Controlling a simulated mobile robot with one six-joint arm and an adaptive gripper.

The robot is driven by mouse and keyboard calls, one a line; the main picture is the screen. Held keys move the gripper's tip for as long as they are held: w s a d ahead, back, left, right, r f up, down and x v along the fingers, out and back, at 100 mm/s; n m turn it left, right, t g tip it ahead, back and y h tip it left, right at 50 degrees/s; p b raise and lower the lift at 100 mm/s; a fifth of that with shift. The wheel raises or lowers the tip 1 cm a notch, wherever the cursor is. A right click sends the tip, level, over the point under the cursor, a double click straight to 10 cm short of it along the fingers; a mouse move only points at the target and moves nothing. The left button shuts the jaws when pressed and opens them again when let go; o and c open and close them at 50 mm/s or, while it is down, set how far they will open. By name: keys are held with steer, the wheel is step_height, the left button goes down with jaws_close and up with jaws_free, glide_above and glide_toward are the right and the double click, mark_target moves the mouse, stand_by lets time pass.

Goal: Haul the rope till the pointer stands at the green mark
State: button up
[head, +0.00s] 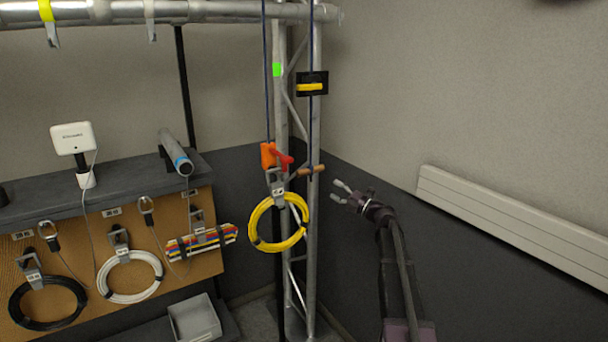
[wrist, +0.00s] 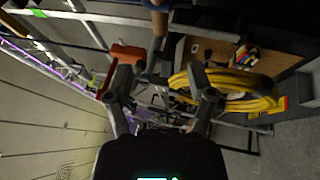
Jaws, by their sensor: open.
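The green mark (head: 277,70) is on the left upright of the truss tower; a green patch also shows in the wrist view (wrist: 38,13). The yellow pointer (head: 310,87) sits on a black block on the right rope (head: 311,40), a little lower than the mark. Below it, a wooden handle (head: 305,171) lies crosswise at the rope's lower end. The left rope (head: 265,75) runs down to an orange fitting with a red lever (head: 270,156), also in the wrist view (wrist: 128,55). My gripper (head: 343,190) is open and empty, right of and slightly below the handle, apart from it.
A yellow cable coil (head: 262,240) hangs on the tower below the orange fitting. A board with black and white coils (head: 128,290) and a shelf stand left. A white ribbed panel (head: 510,222) runs along the right wall. Free room lies between the tower and that wall.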

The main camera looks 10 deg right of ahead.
mark_target(307, 174)
steer(key=shift+w, duration=0.1)
steer(key=p+x, duration=0.3)
steer(key=x, duration=1)
steer(key=shift+w+a, duration=0.2)
steer(key=shift+w, duration=0.1)
steer(key=shift+c, duration=0.2)
jaws_close()
